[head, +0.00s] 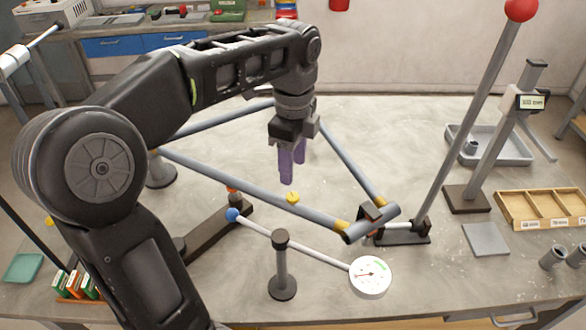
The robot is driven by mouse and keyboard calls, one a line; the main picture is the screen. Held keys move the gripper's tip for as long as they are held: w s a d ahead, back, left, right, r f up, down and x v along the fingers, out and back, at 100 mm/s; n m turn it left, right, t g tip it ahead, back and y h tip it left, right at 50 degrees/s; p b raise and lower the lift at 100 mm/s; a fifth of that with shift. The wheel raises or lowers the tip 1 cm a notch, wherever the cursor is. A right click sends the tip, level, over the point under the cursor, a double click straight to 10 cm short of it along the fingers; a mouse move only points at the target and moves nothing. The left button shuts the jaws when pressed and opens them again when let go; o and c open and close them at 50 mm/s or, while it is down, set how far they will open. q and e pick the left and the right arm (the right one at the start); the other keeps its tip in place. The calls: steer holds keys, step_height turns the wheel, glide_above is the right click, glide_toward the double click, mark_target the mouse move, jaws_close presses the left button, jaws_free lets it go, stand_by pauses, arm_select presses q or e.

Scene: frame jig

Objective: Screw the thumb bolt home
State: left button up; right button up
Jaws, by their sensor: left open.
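A frame of grey-blue tubes (240,185) with yellow joints lies above the table. A small yellow knob (292,197), which may be the thumb bolt, sits just below the gripper near the front tube; I cannot tell whether it is seated. My left gripper (288,176) points down with purple fingers, open and empty, above and apart from the knob. A dark clamp (371,214) sits at the frame's front right corner. My right gripper is not in view.
A tall lever (468,115) with a red ball stands on the right. A wooden tray (540,208) and grey tray (508,151) are at right.

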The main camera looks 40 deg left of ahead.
arm_select(q)
steer(key=n+p, duration=0.1)
steer(key=n, duration=0.8)
steer(key=n+p, duration=0.2)
steer(key=n, duration=0.7)
steer(key=n+p, duration=0.1)
steer(key=n, duration=0.8)
steer(key=shift+s+f, duration=0.1)
steer(key=shift+s, duration=0.15)
steer(key=n, duration=0.5)
steer(key=shift+w, duration=0.1)
steer(key=n, duration=0.4)
steer(key=shift+w, duration=0.1)
